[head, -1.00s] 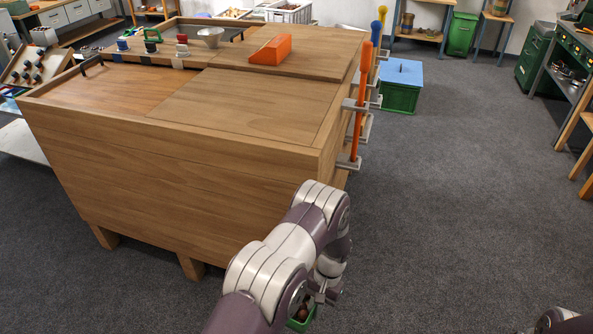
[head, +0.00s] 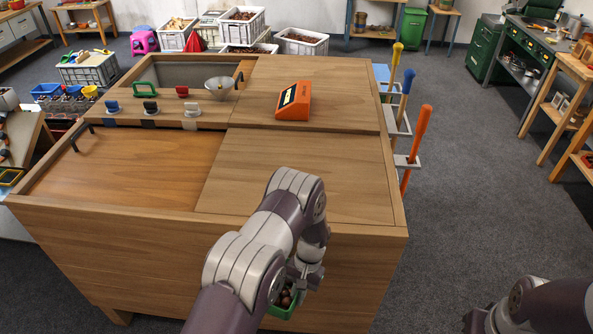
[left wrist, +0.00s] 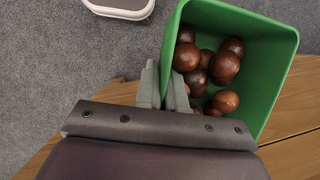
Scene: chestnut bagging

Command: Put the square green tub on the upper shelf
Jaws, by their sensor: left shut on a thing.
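The square green tub (left wrist: 255,45) holds several glossy brown chestnuts (left wrist: 205,65) in the left wrist view. My left gripper (left wrist: 163,88) is shut on its near-left wall, with one finger on each side. In the head view the tub (head: 283,311) shows low in the middle, partly hidden under my left gripper (head: 303,279), in front of the wooden bench's front panel. My right arm's dark end (head: 490,318) shows at the lower right edge; its jaws are not clear. I cannot tell which shelf is the upper shelf.
The wooden bench (head: 300,175) fills the middle, with an orange device (head: 294,101) and a metal bowl (head: 220,88) on top. Long-handled tools (head: 417,140) hang on its right side. A wooden shelf unit (head: 572,72) stands at far right. Grey floor (head: 480,200) between is clear.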

